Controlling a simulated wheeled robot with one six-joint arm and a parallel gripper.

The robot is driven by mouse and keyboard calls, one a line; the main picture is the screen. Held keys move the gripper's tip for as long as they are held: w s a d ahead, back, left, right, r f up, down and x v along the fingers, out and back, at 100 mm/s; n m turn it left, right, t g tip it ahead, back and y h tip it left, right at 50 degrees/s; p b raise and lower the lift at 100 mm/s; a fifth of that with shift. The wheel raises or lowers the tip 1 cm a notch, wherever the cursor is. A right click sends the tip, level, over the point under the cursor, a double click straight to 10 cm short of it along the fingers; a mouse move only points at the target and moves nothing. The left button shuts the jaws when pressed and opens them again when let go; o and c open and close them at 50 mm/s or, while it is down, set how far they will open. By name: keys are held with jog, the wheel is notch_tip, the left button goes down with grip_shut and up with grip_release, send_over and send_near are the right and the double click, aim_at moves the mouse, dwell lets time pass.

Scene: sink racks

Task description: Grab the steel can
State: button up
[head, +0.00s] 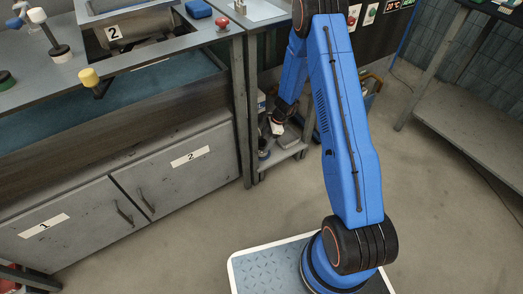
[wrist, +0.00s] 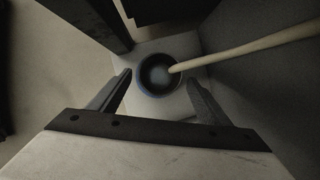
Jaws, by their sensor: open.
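My gripper (wrist: 159,80) is open, one finger on each side of the vessel in the picture. I see no clear contact, and the height between them is hard to judge. In the head view my gripper (head: 277,127) is small, down by a low shelf; the can cannot be made out there.
The vessel stands on a light shelf (wrist: 150,50), with a dark post (wrist: 92,22) at left and a grey wall (wrist: 265,80) at right. In the head view the low shelf (head: 286,152) is beside a grey cabinet (head: 180,175). Open floor (head: 450,220) lies to the right.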

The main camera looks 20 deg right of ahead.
aim_at(260, 149)
jog(key=shift+x, duration=3.25)
jog(key=shift+a, duration=0.15)
jog(key=c, duration=1.2)
